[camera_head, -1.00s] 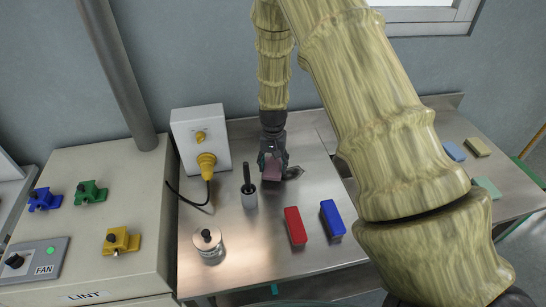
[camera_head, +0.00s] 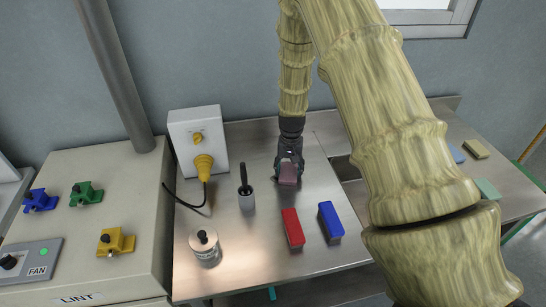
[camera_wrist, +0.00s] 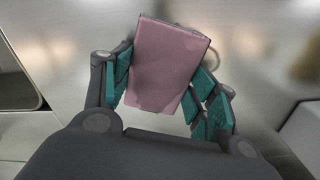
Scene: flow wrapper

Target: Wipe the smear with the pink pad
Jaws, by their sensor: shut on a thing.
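The pink pad (camera_head: 288,175) is held in my gripper (camera_head: 289,167), low over or on the steel table; contact is hard to tell. In the wrist view the pad (camera_wrist: 165,62) sits between the teal fingers of my gripper (camera_wrist: 164,78), which press on its two sides. The pad is slightly tilted in that view. No dark smear shows clearly now; the spot where it lay is behind or under the pad and gripper.
A lidded jar (camera_head: 205,248), a red block (camera_head: 293,228) and a blue block (camera_head: 330,222) lie nearer. A white box with a yellow plug (camera_head: 204,166) stands behind left.

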